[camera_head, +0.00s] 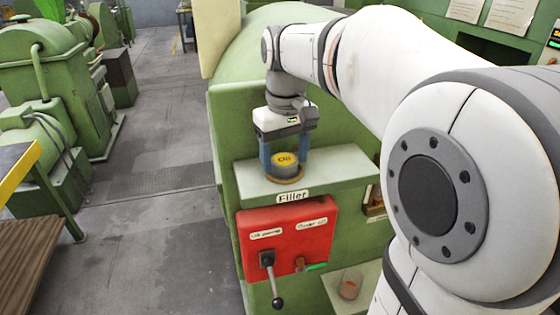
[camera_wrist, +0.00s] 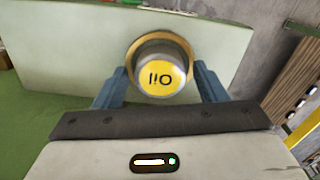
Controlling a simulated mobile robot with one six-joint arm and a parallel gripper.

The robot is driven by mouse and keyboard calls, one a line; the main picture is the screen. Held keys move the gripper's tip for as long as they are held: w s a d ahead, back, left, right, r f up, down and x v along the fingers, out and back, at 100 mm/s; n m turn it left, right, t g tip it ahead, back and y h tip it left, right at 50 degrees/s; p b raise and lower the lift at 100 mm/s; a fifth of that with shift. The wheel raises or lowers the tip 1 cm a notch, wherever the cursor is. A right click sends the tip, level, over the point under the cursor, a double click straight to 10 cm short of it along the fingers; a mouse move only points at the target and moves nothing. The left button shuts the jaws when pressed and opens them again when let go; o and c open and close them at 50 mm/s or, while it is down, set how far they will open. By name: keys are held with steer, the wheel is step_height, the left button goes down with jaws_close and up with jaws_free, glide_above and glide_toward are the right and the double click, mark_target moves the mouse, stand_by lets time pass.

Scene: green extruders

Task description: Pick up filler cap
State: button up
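The filler cap (camera_head: 285,163) is a short grey cylinder with a yellow top marked "OIL". It sits in a brass-coloured ring on a pale green ledge (camera_head: 335,160) above the "Filler" label. In the wrist view the cap (camera_wrist: 160,78) lies between the two blue fingers, toward their tips. My gripper (camera_head: 285,168) points down over the cap, with one finger on each side. In the wrist view my gripper (camera_wrist: 162,85) has its fingers apart, with a small gap seeming to show on both sides of the cap.
Below the ledge is a red panel (camera_head: 290,235) with a black-knobbed lever (camera_head: 273,280). A small container (camera_head: 350,285) stands on a lower shelf. The green machine body (camera_head: 235,130) rises behind my gripper. Open grey floor (camera_head: 145,200) lies to the left.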

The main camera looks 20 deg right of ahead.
steer(key=c, duration=0.9)
steer(key=shift+o, duration=0.2)
steer(key=shift+r, duration=0.15)
